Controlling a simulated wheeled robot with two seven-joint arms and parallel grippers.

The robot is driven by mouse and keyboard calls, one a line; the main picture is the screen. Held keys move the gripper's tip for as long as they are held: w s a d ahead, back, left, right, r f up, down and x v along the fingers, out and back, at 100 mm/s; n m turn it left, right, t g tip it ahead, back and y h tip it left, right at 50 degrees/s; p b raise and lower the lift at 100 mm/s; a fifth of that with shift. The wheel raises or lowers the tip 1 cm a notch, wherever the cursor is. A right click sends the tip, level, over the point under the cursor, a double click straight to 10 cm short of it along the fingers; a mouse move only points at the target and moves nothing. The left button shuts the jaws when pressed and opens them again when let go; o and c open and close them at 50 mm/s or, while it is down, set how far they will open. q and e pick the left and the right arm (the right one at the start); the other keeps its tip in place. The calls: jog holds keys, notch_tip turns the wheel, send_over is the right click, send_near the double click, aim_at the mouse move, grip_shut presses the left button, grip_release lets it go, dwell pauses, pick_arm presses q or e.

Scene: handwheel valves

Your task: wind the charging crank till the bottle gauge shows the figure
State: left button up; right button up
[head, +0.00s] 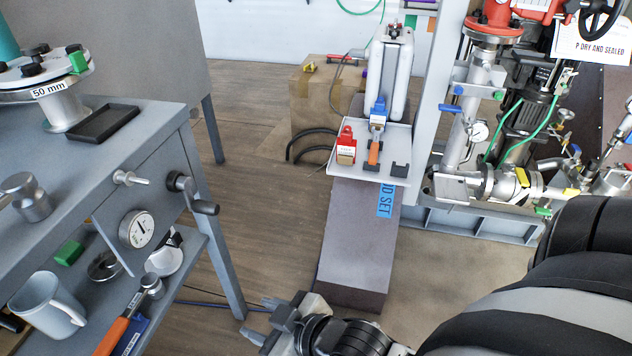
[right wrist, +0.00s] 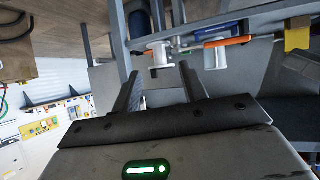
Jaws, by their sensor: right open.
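A dark crank (head: 190,190) with a side handle is mounted on the end face of the grey workbench at left. A round white dial gauge (head: 137,229) with a dark needle sits on a plate below and left of it; its figures are too small to read. My right gripper (head: 262,320) is at the bottom of the head view, below and right of the crank and apart from it. Its two fingers also show in the right wrist view (right wrist: 160,88), spread with nothing between them. I cannot make out the crank in that view. My left gripper is not in view.
The workbench (head: 165,148) has a leg near my right gripper and a lower shelf with a mug (head: 48,304) and an orange-handled tool (head: 112,336). A brown pedestal (head: 355,245) stands right of centre, with pipework (head: 480,185) beyond.

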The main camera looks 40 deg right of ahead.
jog(key=w+d+r+n+t+h, duration=0.1)
jog(key=w+d+r+n+t, duration=0.25)
jog(key=w+d+n, duration=0.45)
jog(key=n+t+y, duration=0.1)
jog(key=n+y, duration=0.5)
jog(key=n, duration=1.9)
send_near(217, 210)
jog(key=w+a+n, duration=0.1)
jog(key=w+n, duration=0.1)
jog(key=w+a+n+g+y, duration=0.1)
jog(key=w+a, duration=0.1)
jog(key=w, duration=0.1)
jog(key=w+a+n, duration=0.2)
jog(key=w, duration=0.1)
jog(key=shift+w+r+n+y, duration=0.1)
jog(key=shift+w+n+y, duration=0.15)
jog(key=shift+n+y, duration=0.05)
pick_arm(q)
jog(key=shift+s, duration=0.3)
pick_arm(e)
jog(key=shift+c, duration=0.3)
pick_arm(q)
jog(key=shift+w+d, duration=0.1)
pick_arm(e)
jog(key=c, duration=0.7)
